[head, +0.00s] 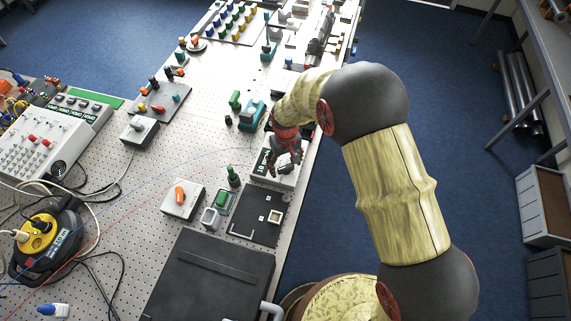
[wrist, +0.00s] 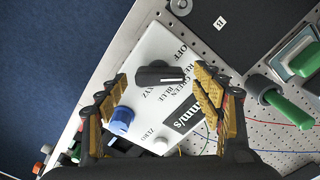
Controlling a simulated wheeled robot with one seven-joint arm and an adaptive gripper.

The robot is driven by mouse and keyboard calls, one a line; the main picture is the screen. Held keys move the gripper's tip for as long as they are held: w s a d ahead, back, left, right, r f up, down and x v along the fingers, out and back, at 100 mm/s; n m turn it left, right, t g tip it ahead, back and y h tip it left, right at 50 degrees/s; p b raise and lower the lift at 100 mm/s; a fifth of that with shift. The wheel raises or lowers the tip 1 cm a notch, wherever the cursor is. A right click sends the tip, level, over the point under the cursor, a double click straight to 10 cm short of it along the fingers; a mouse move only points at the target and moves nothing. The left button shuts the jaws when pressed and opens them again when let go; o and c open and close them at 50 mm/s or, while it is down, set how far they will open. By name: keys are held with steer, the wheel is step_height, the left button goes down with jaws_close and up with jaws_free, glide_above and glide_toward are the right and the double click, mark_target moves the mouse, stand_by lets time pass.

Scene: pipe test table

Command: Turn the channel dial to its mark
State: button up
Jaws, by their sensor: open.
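The channel dial (wrist: 158,73) is a black bar knob with a pale line, on a white instrument panel (wrist: 150,45) in the wrist view. Printed beside it are OFF, colour names and XYZ. Its bar lies roughly level across the picture; which label it points to I cannot tell for sure. My gripper (wrist: 160,80) is open, with one yellow-padded finger on each side of the dial; I see no contact. In the head view my gripper (head: 285,150) is over the white panel (head: 288,179) at the table's right edge and hides the dial.
The same panel carries a blue knob (wrist: 121,119) and a small pale knob (wrist: 160,146) close to my fingers. A green-handled part (wrist: 288,106) lies right of the right finger. A dark plate (head: 258,215) and an orange-handled switch box (head: 182,200) are nearby.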

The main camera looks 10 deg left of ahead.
mark_target(285, 167)
steer(key=shift+r, duration=0.1)
step_height(285, 167, up, 12)
stand_by(0.5)
stand_by(0.5)
